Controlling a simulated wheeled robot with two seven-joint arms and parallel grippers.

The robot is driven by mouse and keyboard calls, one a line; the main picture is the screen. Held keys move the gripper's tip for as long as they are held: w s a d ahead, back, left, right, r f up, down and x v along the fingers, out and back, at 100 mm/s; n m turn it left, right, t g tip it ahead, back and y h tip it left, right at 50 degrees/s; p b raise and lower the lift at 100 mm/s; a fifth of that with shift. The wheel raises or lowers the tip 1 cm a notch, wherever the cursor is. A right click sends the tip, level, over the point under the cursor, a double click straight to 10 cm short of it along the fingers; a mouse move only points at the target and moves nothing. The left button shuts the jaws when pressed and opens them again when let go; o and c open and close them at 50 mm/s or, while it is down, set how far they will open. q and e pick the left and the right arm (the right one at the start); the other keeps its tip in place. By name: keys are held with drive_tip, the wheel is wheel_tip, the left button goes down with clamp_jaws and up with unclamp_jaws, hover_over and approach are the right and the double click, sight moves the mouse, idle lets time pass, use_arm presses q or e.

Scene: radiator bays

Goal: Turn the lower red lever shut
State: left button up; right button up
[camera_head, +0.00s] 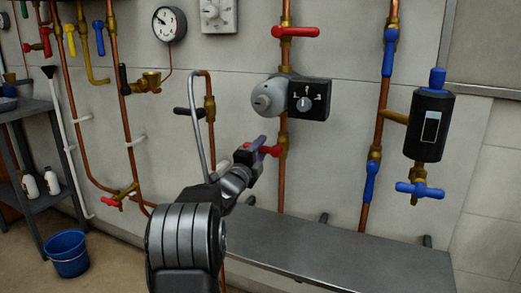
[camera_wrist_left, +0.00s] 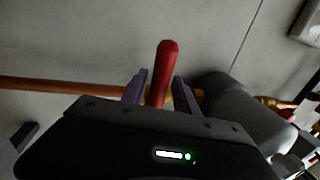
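The lower red lever (camera_head: 271,151) sits on a brass valve on the vertical copper pipe, below the grey actuator and black box. It sticks out to the left, roughly across the pipe. My left gripper (camera_head: 258,145) is at this lever and partly hides it. In the left wrist view the red lever (camera_wrist_left: 163,72) stands between the two fingers of my left gripper (camera_wrist_left: 159,89). Its rounded end reaches past the fingertips. The fingers are apart, with narrow gaps beside the lever; contact is not clear. My right gripper is not in view.
An upper red lever (camera_head: 295,31) is on the same pipe. The grey actuator (camera_head: 269,96) with its black box (camera_head: 310,98) is just above my gripper. A bent metal tube (camera_head: 197,120) stands close left. A grey bench (camera_head: 340,248) runs below. Blue-handled valves (camera_head: 420,189) are to the right.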

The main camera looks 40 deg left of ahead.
use_arm(q)
drive_tip(key=shift+o, duration=0.5)
drive_tip(key=v, duration=0.8)
drive_tip(key=shift+p, duration=0.45)
